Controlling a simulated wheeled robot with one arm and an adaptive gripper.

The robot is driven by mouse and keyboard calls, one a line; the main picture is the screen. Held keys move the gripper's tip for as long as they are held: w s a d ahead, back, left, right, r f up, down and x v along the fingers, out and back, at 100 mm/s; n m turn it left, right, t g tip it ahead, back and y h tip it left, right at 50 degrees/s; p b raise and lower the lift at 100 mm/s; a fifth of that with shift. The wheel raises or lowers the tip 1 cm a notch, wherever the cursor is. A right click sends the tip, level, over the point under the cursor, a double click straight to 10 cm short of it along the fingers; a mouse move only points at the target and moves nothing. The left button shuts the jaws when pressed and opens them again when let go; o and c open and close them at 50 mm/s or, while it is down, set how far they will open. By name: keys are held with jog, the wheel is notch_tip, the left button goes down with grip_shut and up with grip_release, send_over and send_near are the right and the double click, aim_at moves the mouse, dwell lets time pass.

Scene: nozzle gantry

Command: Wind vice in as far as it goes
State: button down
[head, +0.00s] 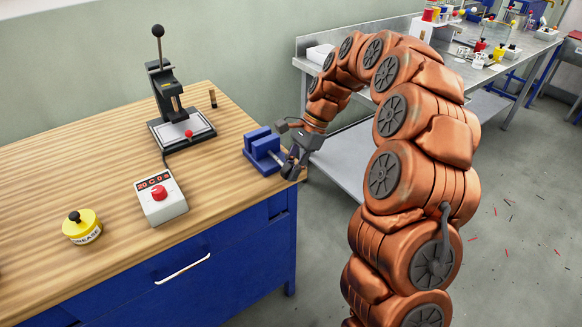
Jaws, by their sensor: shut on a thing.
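The blue vice (263,147) stands at the right edge of the wooden workbench. Its two blue jaw blocks show, with what looks like a narrow gap between them. My gripper (293,165) is at the vice's right end, at the bench corner, with its dark fingers shut on the vice's handle end. The handle itself is mostly hidden by the fingers. How far the vice is wound in cannot be told exactly from here.
On the wooden bench (100,166) stand a lever press (172,100), a grey control box with a red knob (160,198) and a yellow grease tin (82,227). A metal table (345,160) stands to the right.

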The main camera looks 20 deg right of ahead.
aim_at(292, 165)
jog(key=y, duration=0.2)
jog(key=g+y+p, duration=0.1)
jog(key=y, duration=0.1)
jog(key=shift+f+g, duration=0.2)
jog(key=shift+g, duration=0.1)
jog(key=shift+y+p, duration=0.3)
jog(key=shift+y, duration=0.1)
jog(key=c, duration=1)
grip_release()
jog(key=shift+c, duration=0.2)
notch_tip(292, 165, up, 10)
